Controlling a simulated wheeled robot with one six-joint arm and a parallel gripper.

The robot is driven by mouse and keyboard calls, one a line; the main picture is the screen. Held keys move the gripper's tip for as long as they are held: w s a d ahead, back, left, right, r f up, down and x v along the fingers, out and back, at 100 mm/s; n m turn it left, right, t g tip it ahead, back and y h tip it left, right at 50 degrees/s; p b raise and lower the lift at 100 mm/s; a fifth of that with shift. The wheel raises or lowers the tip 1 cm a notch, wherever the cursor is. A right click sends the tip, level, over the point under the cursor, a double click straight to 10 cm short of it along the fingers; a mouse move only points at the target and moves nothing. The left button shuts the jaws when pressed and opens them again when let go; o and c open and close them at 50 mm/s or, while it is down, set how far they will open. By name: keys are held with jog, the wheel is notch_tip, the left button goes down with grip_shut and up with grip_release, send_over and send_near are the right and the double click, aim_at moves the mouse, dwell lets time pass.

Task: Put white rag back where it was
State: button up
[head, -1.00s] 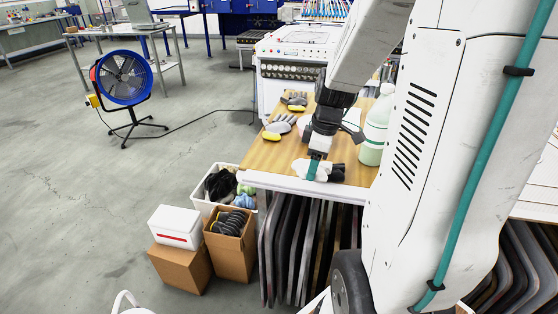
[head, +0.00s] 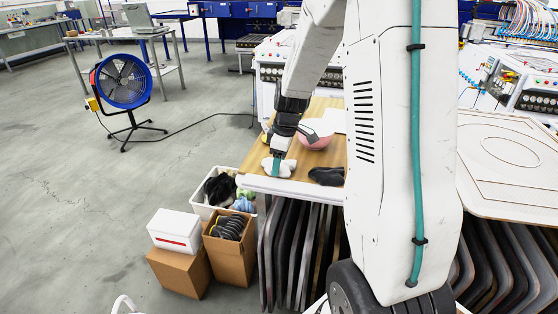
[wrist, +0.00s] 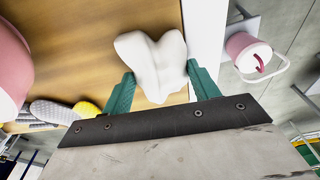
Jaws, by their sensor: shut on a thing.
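The white rag (head: 274,168) is a crumpled white cloth at the near left corner of the wooden tabletop. My gripper (head: 277,163) points down over it, with a teal finger against the cloth. In the wrist view the rag (wrist: 152,62) bulges between the two teal fingers of my gripper (wrist: 161,88), which are shut on it. I cannot tell whether the rag touches the wood or hangs just above it.
A dark cloth (head: 327,176) lies right of the rag. A pink rounded object (head: 316,136) stands behind. Grey-and-yellow gloves (wrist: 58,112) show in the wrist view. A white bin (head: 198,208) and cardboard boxes (head: 229,258) stand on the floor left of the table.

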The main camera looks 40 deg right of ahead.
aim_at(285, 163)
jog(key=o, duration=1)
jog(key=shift+f, duration=0.1)
jog(key=shift+o, duration=0.2)
notch_tip(285, 163, up, 12)
jog(key=s+d, duration=0.1)
jog(key=s+a+r+m, duration=0.3)
jog(key=s+a+r, duration=0.3)
jog(key=s+a, duration=0.45)
jog(key=s+a+m, duration=0.2)
jog(key=s+a, duration=0.2)
jog(key=s, duration=0.3)
jog(key=s+a+m+h, duration=0.1)
jog(key=s+a+m, duration=0.1)
jog(key=s, duration=0.6)
jog(key=shift+s+a+m, duration=0.25)
jog(key=shift+a+m, duration=0.05)
jog(key=shift+a, duration=0.55)
jog(key=shift+r, duration=0.1)
